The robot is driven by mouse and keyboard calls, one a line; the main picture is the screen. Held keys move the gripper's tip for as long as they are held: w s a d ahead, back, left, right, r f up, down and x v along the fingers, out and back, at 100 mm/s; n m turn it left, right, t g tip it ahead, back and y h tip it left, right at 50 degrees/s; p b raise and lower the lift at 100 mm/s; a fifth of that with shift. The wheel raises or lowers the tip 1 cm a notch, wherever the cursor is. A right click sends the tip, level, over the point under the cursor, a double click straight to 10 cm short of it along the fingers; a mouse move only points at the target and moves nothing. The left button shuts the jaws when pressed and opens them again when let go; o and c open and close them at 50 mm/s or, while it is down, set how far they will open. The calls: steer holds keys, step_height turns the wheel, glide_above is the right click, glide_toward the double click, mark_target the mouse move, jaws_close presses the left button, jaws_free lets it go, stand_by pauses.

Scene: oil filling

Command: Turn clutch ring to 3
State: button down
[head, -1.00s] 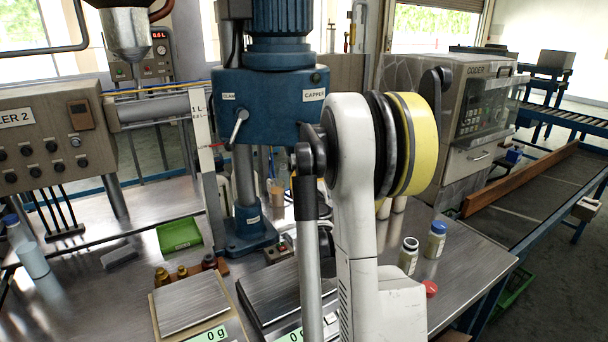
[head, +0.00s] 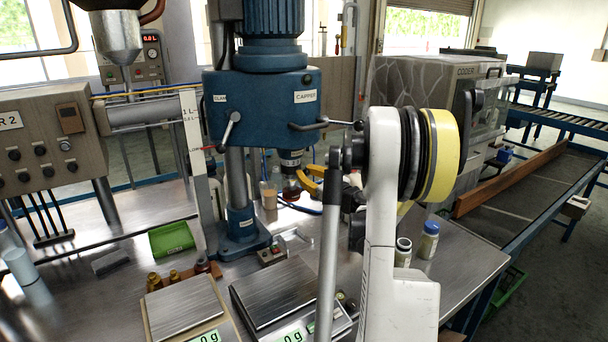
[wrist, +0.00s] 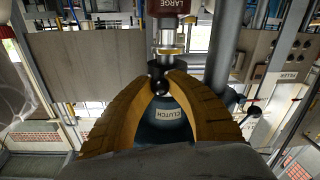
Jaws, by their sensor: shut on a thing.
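The blue capper (head: 262,100) stands on the bench, with a dark cylindrical spindle part (head: 291,160) hanging below its head. In the wrist view a blue part labelled CLUTCH (wrist: 171,114) shows between my fingers. My gripper (head: 306,180), with yellow-orange fingers, is beside the spindle in the head view. The fingers hide part of the clutch ring, and no setting number can be read.
A reddish chuck labelled LARGE (wrist: 170,8) is at the top of the wrist view. A capper lever (head: 322,124) juts out near my arm.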

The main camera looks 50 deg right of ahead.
stand_by(0.3)
steer(key=c, duration=1.3)
jaws_free()
steer(key=shift+o, duration=0.2)
steer(key=shift+s, duration=0.15)
steer(key=v, duration=1.1)
steer(key=shift+s, duration=0.4)
